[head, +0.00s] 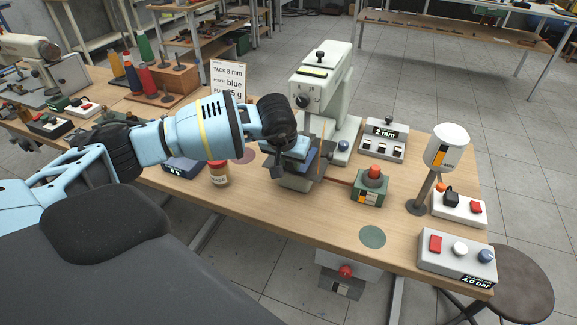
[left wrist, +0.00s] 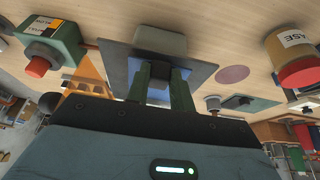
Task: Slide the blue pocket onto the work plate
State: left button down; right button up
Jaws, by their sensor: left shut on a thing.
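My left gripper (head: 280,168) reaches in from the left, just in front of the pale press-like machine (head: 340,75). It also shows in the left wrist view (left wrist: 160,84), with its fingers shut on a small dark part of the blue pocket. The blue pocket (head: 311,160) is partly hidden by the gripper; its blue surface shows around the fingers in the left wrist view (left wrist: 134,66). The grey work plate (head: 297,182) is under the pocket at the machine's front. I cannot tell how far the pocket sits on it. My right gripper is out of view.
A labelled jar (head: 219,174) stands left of the gripper. A green box with a red button (head: 371,187) is to the right, with a white-topped post (head: 446,147) and control boxes (head: 457,257) beyond. An orange upright piece (head: 321,155) is close beside the pocket. The front table strip is mostly clear.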

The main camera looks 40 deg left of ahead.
pick_arm(q)
jog(key=shift+w+a+f+b, duration=0.15)
jog(key=shift+w+b, duration=0.2)
jog(key=shift+w, duration=0.45)
jog(key=shift+w+a+r+b, duration=0.15)
jog(key=shift+w+b, duration=0.2)
jog(key=shift+w, duration=0.45)
jog(key=shift+f, duration=0.4)
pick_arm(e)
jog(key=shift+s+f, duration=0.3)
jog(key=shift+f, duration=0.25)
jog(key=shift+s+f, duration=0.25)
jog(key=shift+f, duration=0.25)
pick_arm(q)
jog(key=c, duration=1.1)
grip_release()
jog(key=shift+c, duration=0.2)
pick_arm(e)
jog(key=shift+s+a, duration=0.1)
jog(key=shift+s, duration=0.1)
